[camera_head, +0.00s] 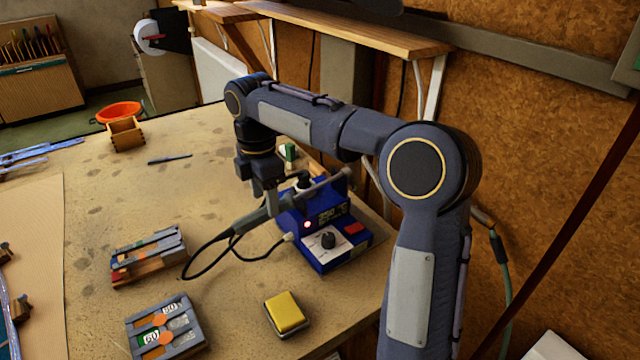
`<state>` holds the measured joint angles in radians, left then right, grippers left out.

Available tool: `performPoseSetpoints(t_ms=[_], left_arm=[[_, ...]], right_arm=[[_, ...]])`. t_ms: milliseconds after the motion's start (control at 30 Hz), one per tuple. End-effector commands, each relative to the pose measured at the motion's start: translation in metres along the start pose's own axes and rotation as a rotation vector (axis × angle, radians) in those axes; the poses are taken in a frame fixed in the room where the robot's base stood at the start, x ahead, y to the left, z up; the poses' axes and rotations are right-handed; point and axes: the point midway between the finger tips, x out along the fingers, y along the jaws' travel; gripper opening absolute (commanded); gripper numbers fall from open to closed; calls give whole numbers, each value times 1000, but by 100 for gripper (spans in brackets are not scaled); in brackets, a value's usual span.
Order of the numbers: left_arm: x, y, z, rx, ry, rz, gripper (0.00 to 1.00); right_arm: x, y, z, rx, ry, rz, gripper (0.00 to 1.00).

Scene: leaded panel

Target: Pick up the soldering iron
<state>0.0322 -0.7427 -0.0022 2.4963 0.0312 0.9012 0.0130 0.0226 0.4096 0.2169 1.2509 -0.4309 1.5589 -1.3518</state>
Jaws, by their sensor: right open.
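The soldering iron (252,219) has a grey handle and a black cord that loops down to the left. It lies tilted at the left side of the blue soldering station (330,257), pointing up to the right. The station has a lit red lamp and a black knob. My right gripper (270,205) points down at the iron's handle with its jaws open. The fingertips are small and overlap the handle, so I cannot tell whether they touch it. My left gripper is out of view.
A yellow sponge (286,312) in a tray sits in front of the station. A pen (170,159), a wooden box (126,135) and an orange bowl (120,111) lie farther back. The middle of the bench is clear.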

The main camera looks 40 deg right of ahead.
Motion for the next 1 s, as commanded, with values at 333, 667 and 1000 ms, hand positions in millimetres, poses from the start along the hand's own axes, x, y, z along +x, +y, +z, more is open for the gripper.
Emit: performPoseSetpoints(t_ms=[333,667,1000], left_arm=[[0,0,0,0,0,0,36],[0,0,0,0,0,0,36],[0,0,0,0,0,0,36]], right_arm=[[48,4,-4,3,0,-2,53],[57,4,-4,5,1,1,53],[57,4,-4,5,1,1,11]])
